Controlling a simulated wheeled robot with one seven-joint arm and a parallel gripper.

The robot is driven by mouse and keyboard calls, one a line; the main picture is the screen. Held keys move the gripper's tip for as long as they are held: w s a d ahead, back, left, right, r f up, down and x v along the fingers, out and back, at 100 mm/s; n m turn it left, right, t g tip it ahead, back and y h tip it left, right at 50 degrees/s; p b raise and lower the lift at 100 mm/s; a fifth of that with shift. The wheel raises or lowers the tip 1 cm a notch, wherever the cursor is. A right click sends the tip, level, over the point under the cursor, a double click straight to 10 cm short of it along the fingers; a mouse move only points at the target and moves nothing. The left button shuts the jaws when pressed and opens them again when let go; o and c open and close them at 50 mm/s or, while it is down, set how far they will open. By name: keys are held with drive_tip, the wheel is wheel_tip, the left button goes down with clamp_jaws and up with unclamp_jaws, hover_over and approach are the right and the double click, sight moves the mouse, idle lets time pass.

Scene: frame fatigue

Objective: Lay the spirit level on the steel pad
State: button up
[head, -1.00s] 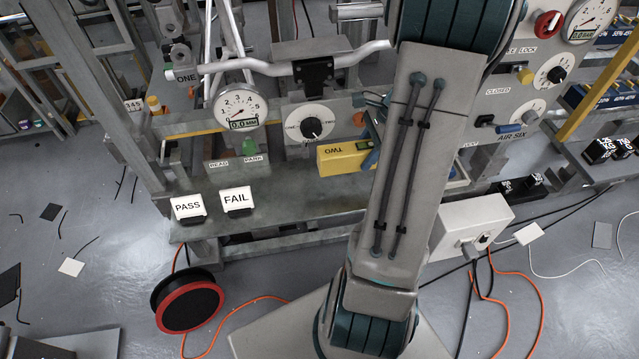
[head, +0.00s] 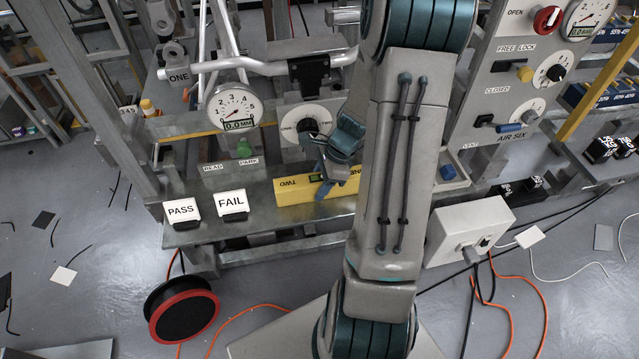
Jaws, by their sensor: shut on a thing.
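The yellow spirit level (head: 292,193) has a small green vial and the marking TWO, upside down in the picture. It is low over the grey bench top, right of the FAIL card; I cannot tell whether it touches the surface. My gripper (head: 325,181) is shut on the level near its middle, reaching from above, with the fingers partly covering it. My arm hides the ground right of the level. A flat grey plate (head: 302,47) on top of the frame's clamp may be the steel pad, but I cannot tell for sure.
PASS (head: 182,209) and FAIL (head: 232,204) cards stand at the bench's front left. A dial gauge (head: 236,107) and a round knob (head: 306,125) are behind the level. A white box (head: 468,232) and a red-rimmed reel (head: 183,310) stand near the bench.

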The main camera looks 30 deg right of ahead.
drive_tip(key=shift+r, duration=0.1)
drive_tip(key=shift+f, duration=0.2)
drive_tip(key=o, duration=1.1)
drive_tip(key=shift+r, duration=0.1)
